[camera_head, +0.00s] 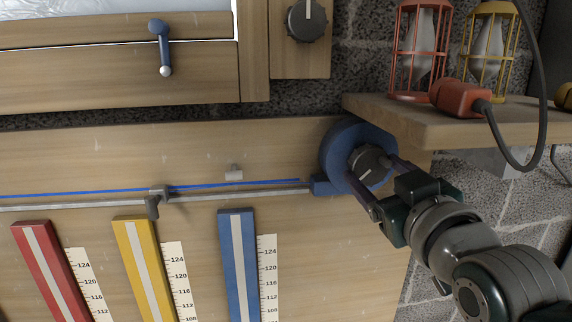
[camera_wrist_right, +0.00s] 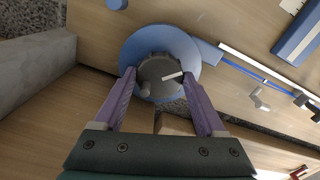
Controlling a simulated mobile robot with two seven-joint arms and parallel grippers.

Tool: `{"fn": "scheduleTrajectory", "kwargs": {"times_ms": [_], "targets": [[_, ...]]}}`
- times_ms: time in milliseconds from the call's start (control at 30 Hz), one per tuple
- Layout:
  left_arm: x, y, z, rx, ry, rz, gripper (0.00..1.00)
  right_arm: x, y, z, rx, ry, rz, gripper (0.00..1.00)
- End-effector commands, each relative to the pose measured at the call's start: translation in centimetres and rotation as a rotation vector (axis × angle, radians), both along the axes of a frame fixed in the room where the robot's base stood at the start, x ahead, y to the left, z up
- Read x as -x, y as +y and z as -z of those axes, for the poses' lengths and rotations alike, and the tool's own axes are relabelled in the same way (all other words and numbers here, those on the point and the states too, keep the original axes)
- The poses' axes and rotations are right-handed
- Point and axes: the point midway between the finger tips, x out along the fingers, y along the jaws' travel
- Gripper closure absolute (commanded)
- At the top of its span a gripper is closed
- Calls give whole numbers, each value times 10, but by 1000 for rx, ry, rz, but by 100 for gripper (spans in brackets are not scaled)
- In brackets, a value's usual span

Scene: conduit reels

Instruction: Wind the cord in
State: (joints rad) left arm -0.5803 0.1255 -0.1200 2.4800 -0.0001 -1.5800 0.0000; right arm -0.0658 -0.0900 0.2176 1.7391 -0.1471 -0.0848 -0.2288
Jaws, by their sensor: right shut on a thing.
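A blue reel (camera_head: 341,150) is mounted on the wooden panel, with a dark grey knob (camera_head: 369,166) with a pale line at its centre. My right gripper (camera_head: 376,178) is shut on the knob, one finger on each side. The wrist view also shows the knob (camera_wrist_right: 163,75) between the purple fingers (camera_wrist_right: 165,92), in front of the blue reel (camera_wrist_right: 190,48). A blue cord (camera_head: 240,185) runs left from the reel along the panel, past a small grey bracket, above a metal rail. My left gripper is not in view.
A wooden shelf (camera_head: 450,122) juts out just above my right gripper, with red (camera_head: 421,48) and yellow (camera_head: 489,50) caged lamps and a red plug with a dark cable on it. Red, yellow and blue bars with number scales stand below the rail. A grey lever (camera_head: 152,204) sits on the rail.

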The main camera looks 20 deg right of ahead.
Motion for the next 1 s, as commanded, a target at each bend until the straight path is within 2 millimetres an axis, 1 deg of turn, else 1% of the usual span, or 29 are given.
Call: {"fn": "scheduleTrajectory", "kwargs": {"times_ms": [400, 1000], "targets": [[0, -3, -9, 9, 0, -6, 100, 0, 1, -2, -384, -95, -1, 83], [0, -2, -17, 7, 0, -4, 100, -1, 2, -2, -938, -230, -1, 83]]}}
